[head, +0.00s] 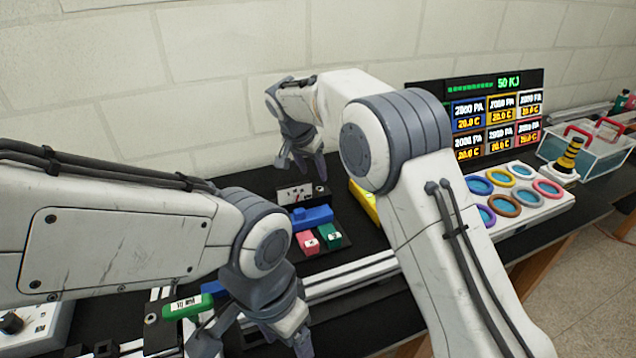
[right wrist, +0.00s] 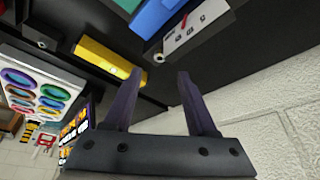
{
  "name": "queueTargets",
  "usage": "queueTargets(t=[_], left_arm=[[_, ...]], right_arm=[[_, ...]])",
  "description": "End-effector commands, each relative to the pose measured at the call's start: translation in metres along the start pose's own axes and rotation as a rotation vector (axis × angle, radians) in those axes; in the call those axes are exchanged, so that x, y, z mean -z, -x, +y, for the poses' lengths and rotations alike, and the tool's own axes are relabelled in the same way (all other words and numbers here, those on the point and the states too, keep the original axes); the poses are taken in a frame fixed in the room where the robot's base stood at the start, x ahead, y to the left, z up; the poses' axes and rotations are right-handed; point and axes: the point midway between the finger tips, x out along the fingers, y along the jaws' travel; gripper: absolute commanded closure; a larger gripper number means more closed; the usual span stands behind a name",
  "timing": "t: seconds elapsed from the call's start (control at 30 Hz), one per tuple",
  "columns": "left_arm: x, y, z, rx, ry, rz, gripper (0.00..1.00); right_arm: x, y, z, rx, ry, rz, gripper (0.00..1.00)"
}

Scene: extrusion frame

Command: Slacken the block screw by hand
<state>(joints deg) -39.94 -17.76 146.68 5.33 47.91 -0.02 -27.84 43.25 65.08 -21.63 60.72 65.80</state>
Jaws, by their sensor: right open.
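The white extrusion frame (head: 350,276) lies across the black table. A green labelled block (head: 188,306) sits by its left part. I cannot tell which part is the block screw. My left gripper (head: 254,345) points down just right of the green block, fingers spread, with nothing visible between them. My right gripper (head: 302,166) hangs open and empty behind a small white-faced panel box (head: 294,194). In the right wrist view, its two fingers (right wrist: 157,103) are apart, with that panel box (right wrist: 196,32) and a yellow block (right wrist: 110,56) beyond them.
A blue block (head: 312,217), a pink block (head: 307,242) and a green block (head: 329,236) stand before the panel box. A tray of coloured rings (head: 550,208), a display screen (head: 487,84) and a clear bin (head: 605,150) are at right. A brick wall closes the back.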

Motion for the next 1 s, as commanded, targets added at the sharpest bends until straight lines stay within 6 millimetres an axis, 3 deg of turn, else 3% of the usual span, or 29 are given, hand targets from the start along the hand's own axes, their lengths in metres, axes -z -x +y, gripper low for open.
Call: queueTargets(t=[0.3,0.5,0.77,0.9,1.0], left_arm=[[0.001,0.012,0.001,0.0,0.0,0.0,0.28],[0.001,0.014,0.001,0.0,0.0,0.0,0.28],[0.001,0.014,0.001,0.0,0.0,0.0,0.28],[0.001,0.014,0.001,0.0,0.0,0.0,0.28],[0.001,0.014,0.001,0.0,0.0,0.0,0.28]], right_arm=[[0.0,-0.054,0.001,-0.002,0.001,-0.003,0.43],[-0.001,-0.067,0.0,0.0,0.002,-0.001,0.43],[-0.001,-0.068,0.0,0.001,0.002,-0.001,0.43],[-0.001,-0.068,0.0,0.001,0.002,-0.001,0.96],[-0.001,-0.068,0.0,0.001,0.002,-0.001,1.0]])
